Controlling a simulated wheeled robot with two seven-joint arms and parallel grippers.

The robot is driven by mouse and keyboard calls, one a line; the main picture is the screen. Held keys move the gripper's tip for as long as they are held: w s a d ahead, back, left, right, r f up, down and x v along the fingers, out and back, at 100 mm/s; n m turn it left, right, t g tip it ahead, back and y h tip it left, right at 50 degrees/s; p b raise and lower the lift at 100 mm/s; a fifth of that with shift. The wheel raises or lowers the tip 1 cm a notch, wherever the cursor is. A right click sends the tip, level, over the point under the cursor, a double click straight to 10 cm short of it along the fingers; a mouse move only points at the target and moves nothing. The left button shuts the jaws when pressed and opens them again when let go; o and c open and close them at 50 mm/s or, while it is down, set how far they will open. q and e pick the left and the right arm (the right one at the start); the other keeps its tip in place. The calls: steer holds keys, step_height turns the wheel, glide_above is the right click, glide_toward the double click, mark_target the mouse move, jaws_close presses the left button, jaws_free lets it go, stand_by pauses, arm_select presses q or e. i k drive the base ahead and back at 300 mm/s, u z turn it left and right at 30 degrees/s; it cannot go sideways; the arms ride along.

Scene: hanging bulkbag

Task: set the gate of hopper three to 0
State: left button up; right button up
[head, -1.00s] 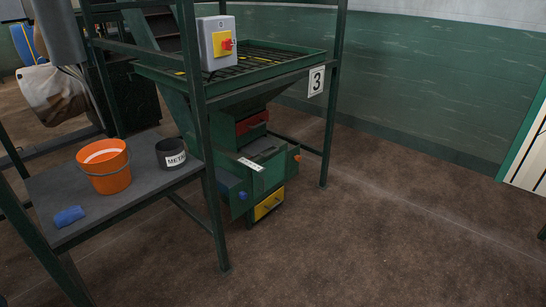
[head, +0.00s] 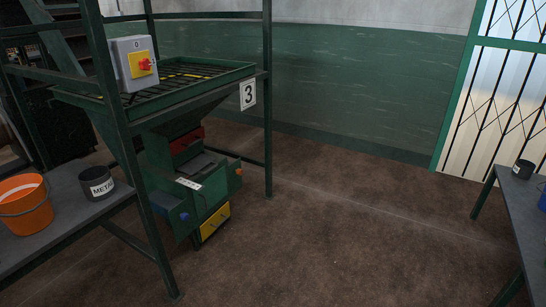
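Hopper three (head: 165,92) is a green funnel with a grated top, held in a dark green frame at the left of the head view. A white plate (head: 248,95) with a black 3 hangs on its right side. Below the funnel is a green gate box with a pale scale strip (head: 189,184), an orange knob (head: 238,171) at its right and a blue part (head: 184,216) at its left. Red (head: 187,141) and yellow (head: 214,222) parts sit above and below it. The scale is too small to read. Neither of my grippers is in view.
A table (head: 60,240) at the left bears an orange bucket (head: 24,207) and a dark METAL tub (head: 97,183). Another table (head: 522,215) stands at the right. The brown floor between is clear.

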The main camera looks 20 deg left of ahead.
mark_target(193, 166)
steer(key=z, duration=0.35)
steer(key=i, duration=0.95)
steer(key=u, duration=0.8)
steer(key=i, duration=0.95)
steer(key=u, duration=0.45)
steer(key=i, duration=1.25)
